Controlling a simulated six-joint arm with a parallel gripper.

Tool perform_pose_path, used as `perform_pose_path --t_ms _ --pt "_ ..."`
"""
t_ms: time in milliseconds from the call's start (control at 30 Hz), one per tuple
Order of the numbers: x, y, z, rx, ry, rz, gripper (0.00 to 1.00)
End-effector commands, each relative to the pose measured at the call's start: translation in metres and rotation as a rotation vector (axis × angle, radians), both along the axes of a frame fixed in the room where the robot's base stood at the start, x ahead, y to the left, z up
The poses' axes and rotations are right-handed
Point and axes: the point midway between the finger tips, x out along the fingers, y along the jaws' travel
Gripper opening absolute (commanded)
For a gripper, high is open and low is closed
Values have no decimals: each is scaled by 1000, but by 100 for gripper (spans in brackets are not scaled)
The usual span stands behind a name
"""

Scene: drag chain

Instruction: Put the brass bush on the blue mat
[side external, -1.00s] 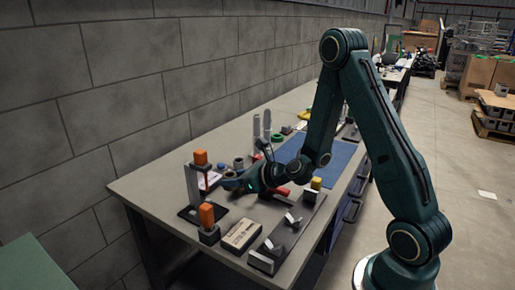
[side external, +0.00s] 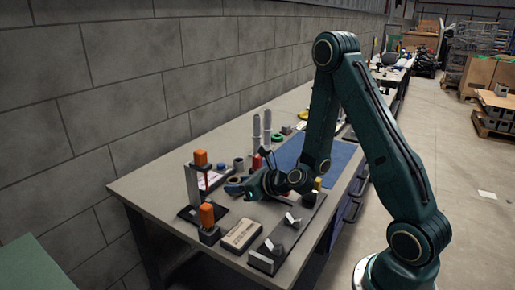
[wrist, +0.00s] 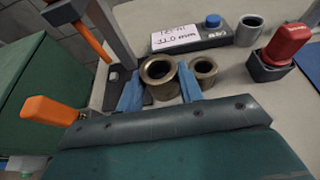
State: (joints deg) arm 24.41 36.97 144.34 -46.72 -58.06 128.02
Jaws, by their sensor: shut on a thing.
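My gripper (wrist: 160,88) shows in the wrist view with its two blue fingers on either side of a brass bush (wrist: 158,72), a flanged hollow ring, and is shut on it. A second brass ring (wrist: 204,70) stands just right of the right finger, partly hidden by it. In the side external view my gripper (side external: 234,188) is low over the near part of the bench, and the bush in it cannot be made out. The blue mat (side external: 343,158) lies flat farther along the bench, partly hidden by my arm. A corner of it shows at the right of the wrist view (wrist: 313,62).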

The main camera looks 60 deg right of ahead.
Motion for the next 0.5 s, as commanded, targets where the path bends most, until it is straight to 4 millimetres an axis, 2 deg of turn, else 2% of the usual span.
perform_pose_path --t_ms 500 --pt "1 0 68 -4 -9 -2 5"
